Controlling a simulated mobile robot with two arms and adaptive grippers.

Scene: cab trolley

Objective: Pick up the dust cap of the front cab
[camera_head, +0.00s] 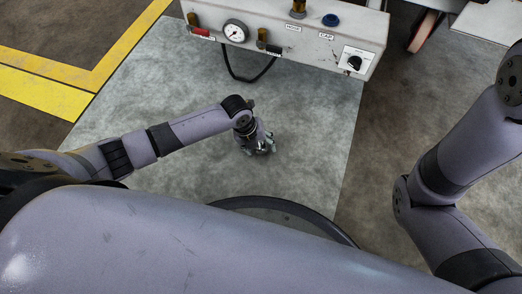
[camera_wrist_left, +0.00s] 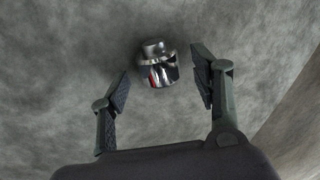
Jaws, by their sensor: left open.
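A small shiny metal piece (camera_wrist_left: 158,65), shaped like a cap with a wider rim and a touch of red, shows in the left wrist view over the grey floor. It looks like the dust cap, though I cannot be sure. My left gripper (camera_wrist_left: 163,84) is open, with one finger on either side of the piece and a gap on both sides. In the head view my left gripper (camera_head: 260,149) points down over the grey floor plate, and the metal piece is not clear there. My right gripper is outside both views.
A white panel box (camera_head: 285,35) stands at the top with a gauge (camera_head: 235,31), a knob (camera_head: 354,62), a brass fitting above "HOSE" and a blue round part (camera_head: 331,20) above "CAP". A black cable loop (camera_head: 247,76) hangs below. The plate (camera_head: 310,150) around the gripper is clear.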

